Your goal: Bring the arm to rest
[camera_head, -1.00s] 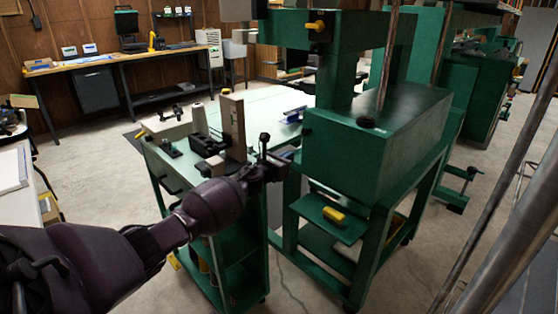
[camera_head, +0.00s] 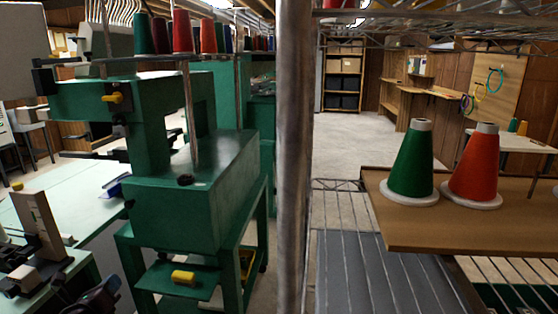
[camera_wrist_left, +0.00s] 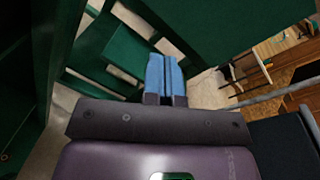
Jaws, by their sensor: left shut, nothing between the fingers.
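My left gripper shows as a small dark piece at the bottom left edge of the head view (camera_head: 104,292), close to the green machine's stand. In the left wrist view its two blue-padded fingers (camera_wrist_left: 165,80) are pressed together with nothing between them. Green metal panels and frame parts (camera_wrist_left: 105,50) lie beyond the fingertips, apart from them as far as I can tell. My right gripper is in neither view.
A green machine (camera_head: 190,210) stands on a frame at left, beside a pale-green table (camera_head: 60,190). A grey post (camera_head: 294,150) rises in the middle. At right, a brown board (camera_head: 440,232) on a wire rack holds a green cone (camera_head: 411,163) and a red cone (camera_head: 475,167).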

